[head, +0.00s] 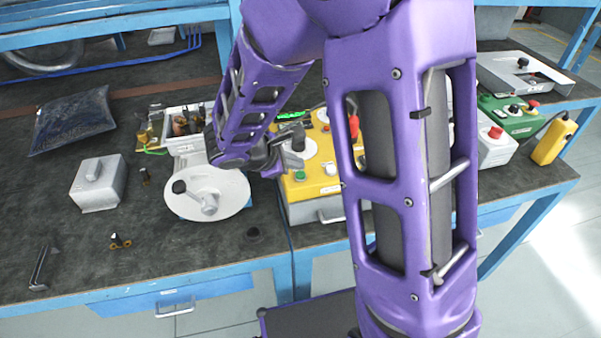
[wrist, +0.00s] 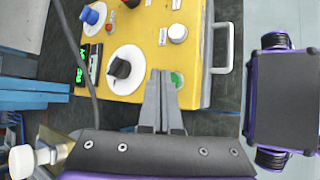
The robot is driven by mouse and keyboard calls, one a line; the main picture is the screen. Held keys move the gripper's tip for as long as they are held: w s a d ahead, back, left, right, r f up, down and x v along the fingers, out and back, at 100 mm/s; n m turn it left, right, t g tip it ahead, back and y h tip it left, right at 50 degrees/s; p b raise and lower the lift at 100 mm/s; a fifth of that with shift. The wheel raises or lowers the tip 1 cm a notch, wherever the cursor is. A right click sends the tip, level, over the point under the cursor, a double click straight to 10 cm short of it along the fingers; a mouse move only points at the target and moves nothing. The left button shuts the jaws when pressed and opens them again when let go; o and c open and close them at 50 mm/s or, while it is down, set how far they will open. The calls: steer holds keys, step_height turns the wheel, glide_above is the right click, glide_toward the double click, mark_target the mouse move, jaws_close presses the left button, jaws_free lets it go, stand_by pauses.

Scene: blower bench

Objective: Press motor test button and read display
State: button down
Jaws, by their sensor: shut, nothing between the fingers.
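The yellow test box (head: 325,185) stands on the bench in the middle of the head view, partly hidden by my arm. It also fills the upper wrist view (wrist: 148,50). A green button (wrist: 177,80) sits near its edge, and shows in the head view too (head: 300,176). My gripper (wrist: 161,72) is shut and empty, with its fingertips beside the green button; I cannot tell whether they touch it. The display (wrist: 82,72) shows lit green digits too small to read. A black knob on a white dial (wrist: 124,68) lies left of the fingers.
A white round blower part (head: 228,190) lies left of the box. A grey metal box (head: 98,184), a dark bag (head: 72,120) and small parts lie farther left. A green control box (head: 520,122) and a yellow pendant (head: 552,142) are at the right.

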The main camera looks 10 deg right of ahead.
steer(key=shift+f+b, duration=0.5)
steer(key=shift+b, duration=0.1)
steer(key=shift+f+b, duration=0.35)
steer(key=shift+b, duration=0.1)
stand_by(0.6)
steer(key=shift+r, duration=0.1)
steer(key=shift+r+p, duration=0.5)
steer(key=shift+r, duration=0.25)
step_height(320, 180, up, 5)
steer(key=p, duration=0.3)
steer(key=shift+p, duration=0.3)
stand_by(0.7)
